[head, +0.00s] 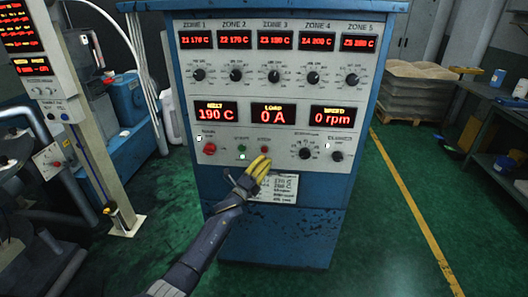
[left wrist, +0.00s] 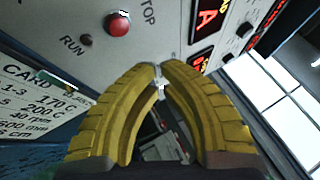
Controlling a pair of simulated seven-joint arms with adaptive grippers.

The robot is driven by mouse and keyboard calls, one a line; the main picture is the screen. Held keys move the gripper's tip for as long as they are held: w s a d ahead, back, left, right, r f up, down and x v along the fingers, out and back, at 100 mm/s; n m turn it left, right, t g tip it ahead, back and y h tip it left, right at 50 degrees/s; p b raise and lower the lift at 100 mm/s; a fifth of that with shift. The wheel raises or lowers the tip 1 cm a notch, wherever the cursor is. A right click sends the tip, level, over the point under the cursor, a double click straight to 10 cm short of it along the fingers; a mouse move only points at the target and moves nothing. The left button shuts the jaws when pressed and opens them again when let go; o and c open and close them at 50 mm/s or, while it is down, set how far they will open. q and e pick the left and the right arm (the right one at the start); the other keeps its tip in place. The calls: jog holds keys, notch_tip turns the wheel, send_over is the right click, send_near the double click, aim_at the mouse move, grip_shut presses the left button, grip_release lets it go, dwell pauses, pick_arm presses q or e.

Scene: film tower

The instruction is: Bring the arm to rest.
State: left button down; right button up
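My left arm (head: 205,245) reaches up from the bottom of the head view toward the blue control cabinet (head: 285,215). My left gripper (head: 262,160) has yellow fingers and is in front of the lower panel, just below a red button (head: 264,150). In the left wrist view the fingertips of the left gripper (left wrist: 160,70) come together, with nothing clearly held between them. My right gripper is not in view.
The panel carries zone displays, knobs (head: 274,76) and a red switch (head: 209,149). The displays read 190 C, 0 A and 0 rpm. A post (head: 85,130) stands left, shelving (head: 500,150) right. Green floor (head: 385,250) is clear at lower right.

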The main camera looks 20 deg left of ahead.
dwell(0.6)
pick_arm(q)
jog(key=s+a+f+n+g+y, duration=0.1)
jog(key=a+f+n+g+y, duration=0.15)
jog(key=f+n, duration=0.6)
jog(key=s+a+f+n+g+y, duration=0.1)
jog(key=a+f+n+g+y, duration=0.2)
jog(key=f, duration=1)
jog(key=s+a+f+n+g+y, duration=0.1)
jog(key=s+f+n+g, duration=0.15)
jog(key=s+f, duration=0.85)
jog(key=s+f+n+g+y, duration=0.15)
jog(key=s+f+n, duration=0.4)
jog(key=f, duration=0.95)
jog(key=s+f+g, duration=0.3)
jog(key=s+f, duration=0.7)
jog(key=s, duration=0.4)
jog(key=s+f+g, duration=0.2)
jog(key=s+f, duration=0.2)
jog(key=s, duration=1)
jog(key=s+d+f+n+g, duration=0.1)
jog(key=s+f, duration=0.3)
jog(key=s, duration=1.1)
jog(key=s+d+f+n+g, duration=0.1)
jog(key=s+f+g, duration=0.3)
jog(key=s, duration=1)
jog(key=shift+s+d, duration=0.25)
jog(key=shift+s, duration=0.05)
